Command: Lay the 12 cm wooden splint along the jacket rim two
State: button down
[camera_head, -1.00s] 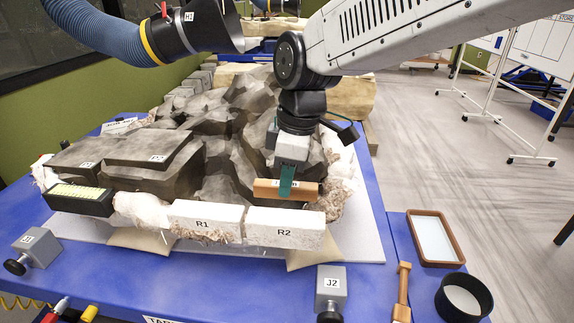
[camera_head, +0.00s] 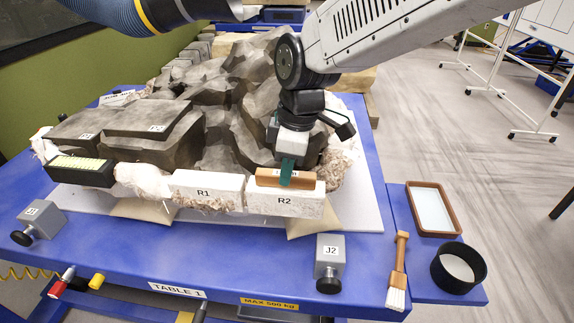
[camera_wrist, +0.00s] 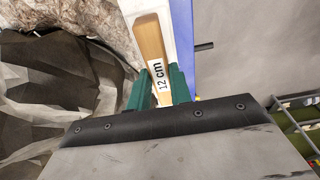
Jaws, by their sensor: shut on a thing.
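The wooden splint (camera_head: 308,181) is a light brown bar. In the wrist view it (camera_wrist: 150,40) carries a "12 cm" label and lies between the green fingers. My gripper (camera_head: 287,174) is shut on it, and the fingers hide part of its face in the head view. The splint is level, over the top of the white block marked R2 (camera_head: 285,203) on the jacket rim. Whether it touches the block I cannot tell. The white block R1 (camera_head: 205,190) stands to the left of R2.
The dark fossil rock (camera_head: 190,105) rises behind the rim. A black case with a pale top (camera_head: 85,172) sits at the rim's left. A grey block J2 (camera_head: 329,255) stands on the blue table in front. A brush (camera_head: 399,270), a black cup (camera_head: 458,268) and a tray (camera_head: 456,222) are at right.

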jog(key=shift+f, duration=0.15)
jog(key=c, duration=1.2)
grip_release()
jog(key=r, duration=0.2)
jog(key=d+r, duration=0.1)
jog(key=r, duration=0.4)
jog(key=shift+d+r, duration=0.15)
jog(key=shift+r, duration=0.2)
